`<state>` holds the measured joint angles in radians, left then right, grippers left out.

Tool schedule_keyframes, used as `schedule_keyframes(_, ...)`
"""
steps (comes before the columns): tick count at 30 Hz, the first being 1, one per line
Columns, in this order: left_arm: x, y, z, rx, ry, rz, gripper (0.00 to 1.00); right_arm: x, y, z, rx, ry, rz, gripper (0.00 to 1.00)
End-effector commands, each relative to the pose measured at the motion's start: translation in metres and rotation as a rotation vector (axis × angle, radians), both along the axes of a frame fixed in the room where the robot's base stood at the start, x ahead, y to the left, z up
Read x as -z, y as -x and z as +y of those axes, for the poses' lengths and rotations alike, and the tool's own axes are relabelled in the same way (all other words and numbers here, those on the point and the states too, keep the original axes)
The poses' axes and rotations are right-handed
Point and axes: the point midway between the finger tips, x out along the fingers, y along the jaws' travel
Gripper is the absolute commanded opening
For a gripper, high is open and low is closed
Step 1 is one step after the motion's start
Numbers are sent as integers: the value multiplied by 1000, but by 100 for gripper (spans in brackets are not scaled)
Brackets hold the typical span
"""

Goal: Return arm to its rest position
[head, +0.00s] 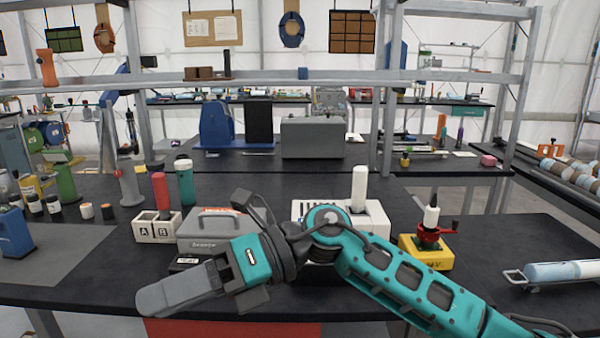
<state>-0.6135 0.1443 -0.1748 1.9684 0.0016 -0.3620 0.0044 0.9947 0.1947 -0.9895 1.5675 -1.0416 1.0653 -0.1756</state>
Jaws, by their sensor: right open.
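My right arm (405,285), teal and grey, comes in from the lower right. It bends at mid-picture and reaches left across the table's front edge. Its right gripper (150,300) is at the lower left, over or in front of that edge, pointing left. The gripper is open, and I see nothing held in it. The fingers are seen edge-on, so the gap hardly shows. The arm hides part of the white box (376,220) and the front of the grey case (213,230) behind it. My left gripper is not in view.
A yellow block (437,259) with a red clamp (432,236) is close behind the arm. A blue cylinder (560,272) lies far right. The dark mat (60,250) at left has free room.

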Motion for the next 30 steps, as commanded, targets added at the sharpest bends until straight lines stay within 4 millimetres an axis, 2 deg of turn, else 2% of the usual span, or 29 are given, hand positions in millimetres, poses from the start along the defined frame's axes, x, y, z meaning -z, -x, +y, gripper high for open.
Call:
schedule_keyframes(4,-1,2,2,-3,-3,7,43,-16,-11,-6,149,-249,351,42)
schedule_keyframes(8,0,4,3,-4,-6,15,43,-16,-37,-28,307,-430,655,42)
schedule_keyframes(11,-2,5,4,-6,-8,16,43,-1,-60,-54,442,-549,895,42)
schedule_keyframes(14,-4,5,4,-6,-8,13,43,28,-81,-86,589,-651,1134,42)
schedule_keyframes(17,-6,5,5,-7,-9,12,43,70,-95,-123,747,-735,1372,42)
schedule_keyframes(18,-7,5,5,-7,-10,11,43,90,-97,-138,813,-765,1466,42)
schedule_keyframes(22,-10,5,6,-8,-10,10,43,162,-89,-190,1035,-843,1768,42)
schedule_keyframes(25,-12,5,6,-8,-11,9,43,221,-65,-229,1215,-884,1993,42)
schedule_keyframes(27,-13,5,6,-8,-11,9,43,259,-41,-254,1336,-903,2136,42)
schedule_keyframes(30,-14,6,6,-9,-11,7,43,301,-4,-282,1484,-916,2302,42)
